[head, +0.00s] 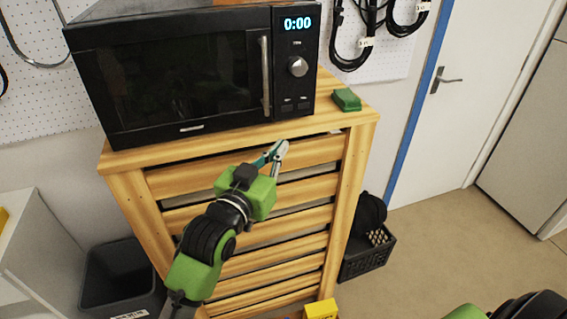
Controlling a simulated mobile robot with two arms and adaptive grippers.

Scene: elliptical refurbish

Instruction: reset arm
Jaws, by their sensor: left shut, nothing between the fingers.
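My left gripper (279,150) is in front of the upper slats of a wooden cabinet (117,160), just below its top edge. Its fingers are together with nothing between them. The left arm reaches up from the bottom of the head view. My right gripper is not in view; only a green and black part of my body shows at the bottom right corner.
A black microwave (180,80) stands on the cabinet, its display reading 0:00. A small green object (347,99) lies right of it. A grey bin (120,280) stands left, a black crate (368,255) right. A yellow object (321,310) is below. The floor at right is clear.

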